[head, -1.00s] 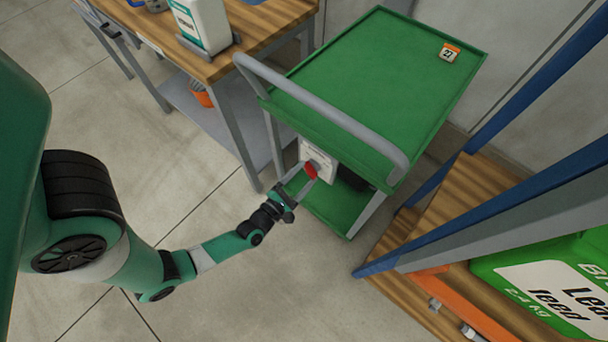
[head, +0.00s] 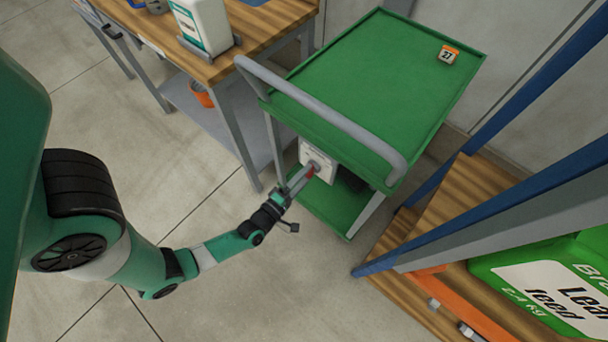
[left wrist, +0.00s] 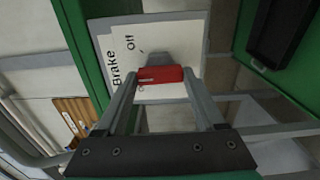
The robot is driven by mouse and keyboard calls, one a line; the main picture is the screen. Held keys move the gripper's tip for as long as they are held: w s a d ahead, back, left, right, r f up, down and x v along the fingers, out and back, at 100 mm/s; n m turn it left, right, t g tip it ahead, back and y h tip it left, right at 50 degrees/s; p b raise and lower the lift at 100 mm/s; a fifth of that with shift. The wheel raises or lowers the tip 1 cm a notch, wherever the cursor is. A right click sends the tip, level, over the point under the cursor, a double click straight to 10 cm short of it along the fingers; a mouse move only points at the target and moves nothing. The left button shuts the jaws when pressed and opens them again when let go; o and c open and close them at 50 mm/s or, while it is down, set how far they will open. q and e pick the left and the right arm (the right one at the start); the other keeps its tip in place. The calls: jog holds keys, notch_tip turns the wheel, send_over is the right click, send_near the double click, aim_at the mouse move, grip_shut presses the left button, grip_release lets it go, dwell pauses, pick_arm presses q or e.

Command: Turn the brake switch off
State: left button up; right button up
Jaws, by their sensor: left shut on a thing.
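The brake switch is a red handle (left wrist: 160,75) on a grey hub, in front of a white panel (left wrist: 112,75). The panel reads "Brake" and "Off"; other lettering is partly hidden by the handle. In the head view the panel (head: 318,158) is on the near end of the green cart, under its push bar, and a bit of the red handle (head: 311,173) shows. My left gripper (head: 308,174) reaches it from the lower left. In the left wrist view its two fingers (left wrist: 160,80) are shut on the handle, one at each end. My right gripper is not in view.
The green cart (head: 375,85) has a grey push bar (head: 320,115) above the switch and a lower shelf (head: 338,207). A wooden bench (head: 262,25) stands at the upper left. A blue-framed rack (head: 480,215) is close on the right. The floor left of the cart is clear.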

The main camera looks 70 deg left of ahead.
pick_arm(q)
jog(key=m+p, duration=0.1)
jog(key=m, duration=0.8)
jog(key=shift+p, duration=0.35)
dwell(0.3)
jog(key=o, duration=1.4)
jog(key=shift+c, duration=0.2)
